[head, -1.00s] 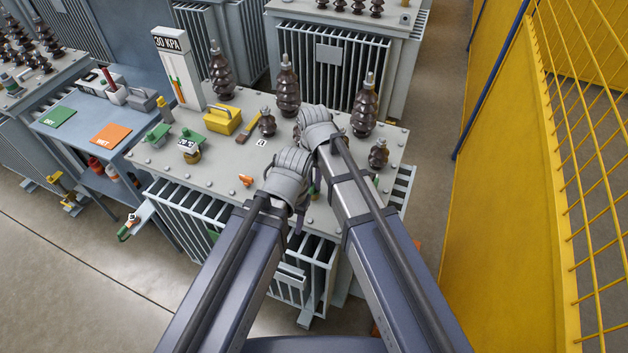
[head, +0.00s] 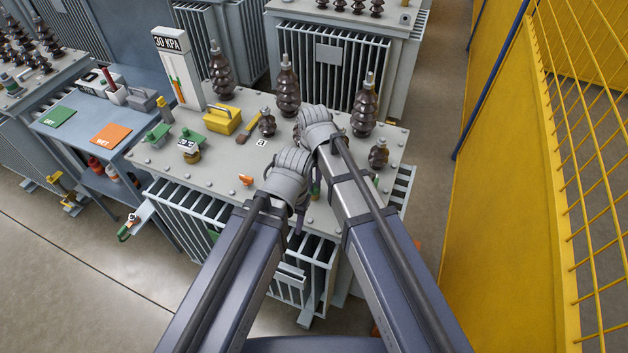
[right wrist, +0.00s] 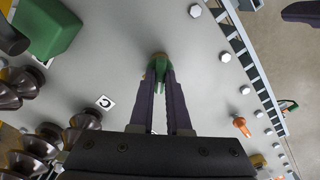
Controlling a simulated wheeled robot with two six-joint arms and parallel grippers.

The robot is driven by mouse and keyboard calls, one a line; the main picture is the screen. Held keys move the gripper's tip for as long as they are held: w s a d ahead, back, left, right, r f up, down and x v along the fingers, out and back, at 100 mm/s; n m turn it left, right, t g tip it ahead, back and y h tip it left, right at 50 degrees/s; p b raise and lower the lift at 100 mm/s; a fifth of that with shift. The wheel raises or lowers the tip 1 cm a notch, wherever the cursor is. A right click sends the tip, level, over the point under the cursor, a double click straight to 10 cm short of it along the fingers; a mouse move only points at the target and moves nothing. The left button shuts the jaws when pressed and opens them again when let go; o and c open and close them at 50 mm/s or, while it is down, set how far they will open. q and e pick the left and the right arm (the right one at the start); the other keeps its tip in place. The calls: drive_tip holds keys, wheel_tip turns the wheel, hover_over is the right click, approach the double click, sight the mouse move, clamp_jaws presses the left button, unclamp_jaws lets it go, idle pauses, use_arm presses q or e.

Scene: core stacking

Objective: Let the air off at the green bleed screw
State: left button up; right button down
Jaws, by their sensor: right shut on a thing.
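My right gripper (right wrist: 159,82) is shut on a small green screw with some brass colour beside it, the bleed screw (right wrist: 159,61), over the grey transformer lid. The fingers cover most of the screw, so I cannot tell how far it is turned. In the head view my right arm hides these fingertips. My left gripper (head: 298,214) hangs over the lid's front edge; its fingers are too hidden to judge. A gauge column (head: 178,65) reading 30 KPA stands at the back left of the lid.
Tall brown bushings (head: 287,88) stand along the back of the lid (head: 225,165). A yellow box (head: 223,120), green blocks and an orange part (head: 246,180) sit on it. A blue bench (head: 75,128) is at left. A yellow fence (head: 505,190) closes the right.

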drive_tip(key=shift+n, duration=1.1)
drive_tip(key=c, duration=0.9)
unclamp_jaws()
wheel_tip(320, 180, up, 8)
drive_tip(key=p, duration=0.8)
drive_tip(key=shift+f, duration=0.15)
